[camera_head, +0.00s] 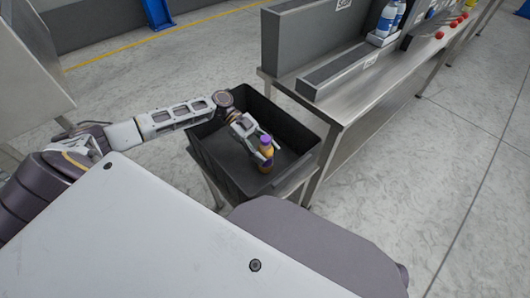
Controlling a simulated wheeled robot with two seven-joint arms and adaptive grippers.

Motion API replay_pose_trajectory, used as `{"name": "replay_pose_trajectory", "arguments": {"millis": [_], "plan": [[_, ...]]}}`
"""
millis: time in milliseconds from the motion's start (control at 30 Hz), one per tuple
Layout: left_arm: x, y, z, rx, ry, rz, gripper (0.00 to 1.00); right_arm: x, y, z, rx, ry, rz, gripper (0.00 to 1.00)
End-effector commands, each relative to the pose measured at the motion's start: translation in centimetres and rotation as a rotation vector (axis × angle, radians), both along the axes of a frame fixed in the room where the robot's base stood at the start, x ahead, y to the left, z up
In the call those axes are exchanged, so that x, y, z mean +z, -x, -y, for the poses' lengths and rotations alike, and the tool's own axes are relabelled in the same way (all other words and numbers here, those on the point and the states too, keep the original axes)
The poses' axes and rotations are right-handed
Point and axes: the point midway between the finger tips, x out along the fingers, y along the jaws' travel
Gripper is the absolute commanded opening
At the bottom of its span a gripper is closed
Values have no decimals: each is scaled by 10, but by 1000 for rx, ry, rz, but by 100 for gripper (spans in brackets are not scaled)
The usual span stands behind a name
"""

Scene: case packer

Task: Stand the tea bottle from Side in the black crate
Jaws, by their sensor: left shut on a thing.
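The black crate (222,168) stands on a metal stand beside the steel table, near the middle of the head view. The tea bottle (266,164) is upright, with a purple cap and an amber-brown body. My left gripper (263,153) reaches over the crate from the left and is shut on the bottle. The bottle is inside the crate's outline, towards its near right side. I cannot tell whether its base touches the crate floor. No other item shows in the crate. My right gripper is not in view.
The steel table (378,98) stands just right of the crate, with a grey panel (310,42) along its back. White-and-blue bottles (388,20) and several red round items (439,35) are on it farther off. The floor at the right is clear.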

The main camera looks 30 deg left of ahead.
Motion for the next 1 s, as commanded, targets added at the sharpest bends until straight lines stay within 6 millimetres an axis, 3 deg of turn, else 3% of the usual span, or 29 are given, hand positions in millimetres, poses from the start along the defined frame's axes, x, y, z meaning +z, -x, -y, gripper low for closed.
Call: {"name": "replay_pose_trajectory", "arguments": {"millis": [433, 467, 600, 1000], "plan": [[-4, 0, 0, -1, 1, 2, 15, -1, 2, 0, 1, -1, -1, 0], [-5, 0, 0, 0, 0, 1, 49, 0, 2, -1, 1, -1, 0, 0], [-5, 0, 0, 0, 0, 1, 67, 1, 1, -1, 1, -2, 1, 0], [-4, 0, 0, 0, 0, 1, 69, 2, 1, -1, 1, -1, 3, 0]]}}
